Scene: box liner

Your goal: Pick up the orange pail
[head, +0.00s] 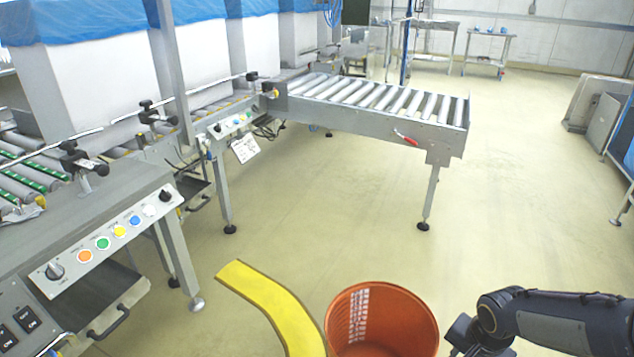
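The orange pail (381,318) stands on the floor at the bottom middle of the head view. Its round rim faces up and its lower part is cut off by the picture edge. White marks show on its inner wall. My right arm comes in from the lower right. Its gripper end (466,338) is close to the right side of the pail's rim. The fingers are dark and partly out of the picture, so whether they are open or touch the pail is unclear. My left gripper is not in view.
A yellow curved floor strip (272,304) lies left of the pail. A control panel with coloured buttons (118,232) stands at the left. A roller conveyor (372,97) runs across the back, on legs. The floor (520,200) to the right is clear.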

